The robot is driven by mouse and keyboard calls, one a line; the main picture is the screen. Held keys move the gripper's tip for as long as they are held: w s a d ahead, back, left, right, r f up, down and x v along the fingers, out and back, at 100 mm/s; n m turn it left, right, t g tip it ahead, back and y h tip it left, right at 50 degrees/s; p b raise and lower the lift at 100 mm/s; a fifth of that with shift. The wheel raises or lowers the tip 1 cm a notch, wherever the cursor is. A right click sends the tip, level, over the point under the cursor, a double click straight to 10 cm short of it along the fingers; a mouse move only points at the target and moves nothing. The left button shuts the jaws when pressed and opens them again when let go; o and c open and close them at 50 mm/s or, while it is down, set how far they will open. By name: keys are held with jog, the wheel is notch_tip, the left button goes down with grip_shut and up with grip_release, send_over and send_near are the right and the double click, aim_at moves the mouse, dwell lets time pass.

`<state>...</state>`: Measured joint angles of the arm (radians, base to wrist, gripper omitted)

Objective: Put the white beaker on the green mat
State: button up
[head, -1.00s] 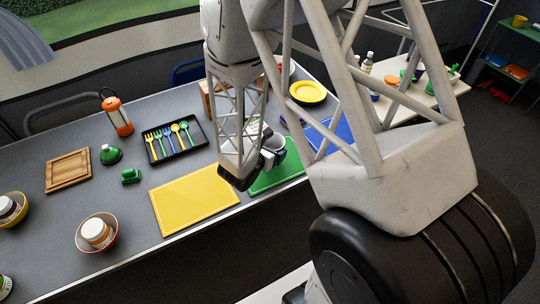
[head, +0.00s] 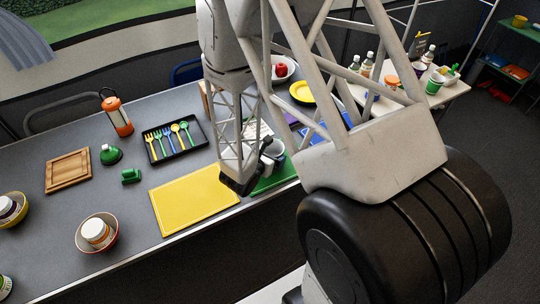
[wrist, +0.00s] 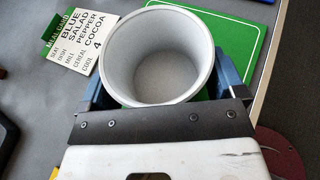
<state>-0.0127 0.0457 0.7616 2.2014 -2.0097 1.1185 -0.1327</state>
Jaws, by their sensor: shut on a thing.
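The white beaker (wrist: 160,55) is upright between my gripper's two blue fingers in the wrist view, its open mouth facing the camera, and it is empty. My gripper (head: 269,158) is shut on it. In the head view the beaker (head: 275,148) is partly hidden by my gripper. The green mat (head: 284,176) lies at the table's front edge, under and around the beaker in the picture. In the wrist view the mat (wrist: 232,35) shows behind and to the right of the beaker. I cannot tell whether the beaker's base touches it.
A yellow mat (head: 190,198) lies left of the green mat. A printed menu card (wrist: 80,42) lies beside the green mat. A black cutlery tray (head: 175,141), a yellow plate (head: 302,92) and a bowl with a red fruit (head: 281,70) stand farther back. The table's front edge is close.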

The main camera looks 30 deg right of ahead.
jog(key=shift+f, duration=0.15)
jog(key=o, duration=0.9)
jog(key=shift+o, duration=0.2)
jog(key=shift+a, duration=0.1)
jog(key=shift+v, duration=5.95)
jog(key=shift+s, duration=0.1)
